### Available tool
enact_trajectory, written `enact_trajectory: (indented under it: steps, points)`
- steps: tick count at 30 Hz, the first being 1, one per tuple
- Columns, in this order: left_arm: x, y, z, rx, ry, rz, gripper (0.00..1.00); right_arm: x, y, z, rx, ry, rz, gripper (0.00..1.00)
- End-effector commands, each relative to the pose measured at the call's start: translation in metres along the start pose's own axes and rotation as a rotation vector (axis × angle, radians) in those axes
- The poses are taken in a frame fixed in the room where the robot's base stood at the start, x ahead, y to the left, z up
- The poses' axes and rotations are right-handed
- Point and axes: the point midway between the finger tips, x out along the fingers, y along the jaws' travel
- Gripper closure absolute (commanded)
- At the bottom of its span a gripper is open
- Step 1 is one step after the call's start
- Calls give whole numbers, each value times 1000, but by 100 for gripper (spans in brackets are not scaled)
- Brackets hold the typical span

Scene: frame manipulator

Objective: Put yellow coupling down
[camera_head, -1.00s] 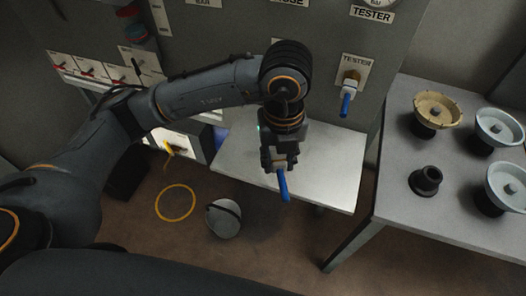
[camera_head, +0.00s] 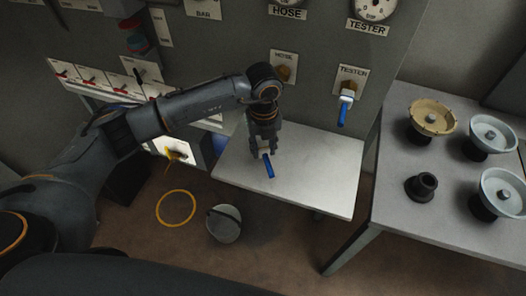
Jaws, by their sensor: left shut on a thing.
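My left gripper (camera_head: 264,150) points down over the small white table and is shut on a blue-handled part. The blue handle (camera_head: 269,166) sticks out below the fingers, and the rest of the part is mostly hidden by them. It is close above or touching the table top (camera_head: 320,185); I cannot tell which. A yellow piece (camera_head: 176,155) shows by the panel's lower left, near a white lit surface. A tan-yellow round wheel-like piece (camera_head: 432,115) stands on the right table. I cannot tell which, if either, is the yellow coupling. My right gripper is not in view.
The grey panel has a bare brass HOSE port (camera_head: 285,72) and a TESTER port with a blue-handled valve (camera_head: 345,105). The right table (camera_head: 400,215) bears pale wheels (camera_head: 492,133) and a black fitting (camera_head: 424,186). A yellow ring (camera_head: 176,208) and a bucket (camera_head: 224,223) are on the floor.

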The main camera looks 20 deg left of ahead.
Motion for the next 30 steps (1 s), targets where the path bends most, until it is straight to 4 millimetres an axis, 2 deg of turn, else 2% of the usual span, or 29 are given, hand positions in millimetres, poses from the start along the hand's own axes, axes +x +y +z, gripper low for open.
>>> enact_trajectory:
  steps: [3, 9, 21, 22, 24, 30]
  points:
    - [7, 0, 6, -1, 0, 2, 96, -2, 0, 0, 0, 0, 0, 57]
    - [34, 1, 5, -1, 1, 2, 96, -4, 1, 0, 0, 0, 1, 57]
    - [42, 0, 5, 0, -1, 0, 96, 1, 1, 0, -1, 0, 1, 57]
    - [40, 0, 5, 0, -1, 0, 62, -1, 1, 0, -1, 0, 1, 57]
    - [40, 0, 5, 0, 0, 0, 48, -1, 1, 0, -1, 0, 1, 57]
    - [40, 0, 5, 0, 0, 0, 46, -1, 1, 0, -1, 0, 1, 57]
